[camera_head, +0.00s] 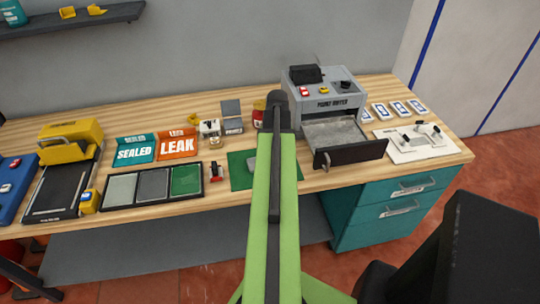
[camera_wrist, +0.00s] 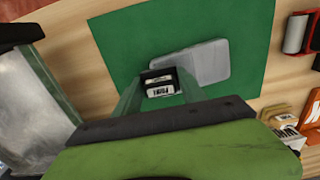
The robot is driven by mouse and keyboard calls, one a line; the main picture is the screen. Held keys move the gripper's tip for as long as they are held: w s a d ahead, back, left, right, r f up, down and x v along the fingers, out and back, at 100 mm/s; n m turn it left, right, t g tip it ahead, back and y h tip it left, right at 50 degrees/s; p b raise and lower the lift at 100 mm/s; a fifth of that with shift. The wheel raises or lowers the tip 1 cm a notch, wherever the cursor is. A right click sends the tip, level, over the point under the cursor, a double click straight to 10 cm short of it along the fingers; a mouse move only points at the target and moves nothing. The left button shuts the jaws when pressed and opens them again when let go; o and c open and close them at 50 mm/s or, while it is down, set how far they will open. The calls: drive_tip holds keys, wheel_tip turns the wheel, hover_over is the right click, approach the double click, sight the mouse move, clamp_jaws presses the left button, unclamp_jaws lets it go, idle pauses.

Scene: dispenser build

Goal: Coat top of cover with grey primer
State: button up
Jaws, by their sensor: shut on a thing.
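The grey cover (camera_wrist: 205,62) lies flat on a green mat (camera_wrist: 130,40) in the wrist view. In the head view my arm hides part of the cover (camera_head: 251,164) and mat (camera_head: 238,180). My gripper (camera_wrist: 160,88) is shut on a small black block with a white label (camera_wrist: 160,83); its lettering is only partly readable. The block is over the left end of the cover; I cannot tell whether it touches. In the head view my arm hides the gripper and block. No change of colour shows on the visible cover top.
A grey machine (camera_head: 325,88) stands behind right with its metal drawer (camera_head: 335,131) open. A black tray (camera_head: 192,201) with grey and green pads is left. A red-and-black roller (camera_head: 215,172) stands beside it. SEALED and LEAK bins (camera_head: 178,145) are behind.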

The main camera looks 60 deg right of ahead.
drive_tip(key=shift+s+d, duration=0.4)
drive_tip(key=shift+d, duration=0.05)
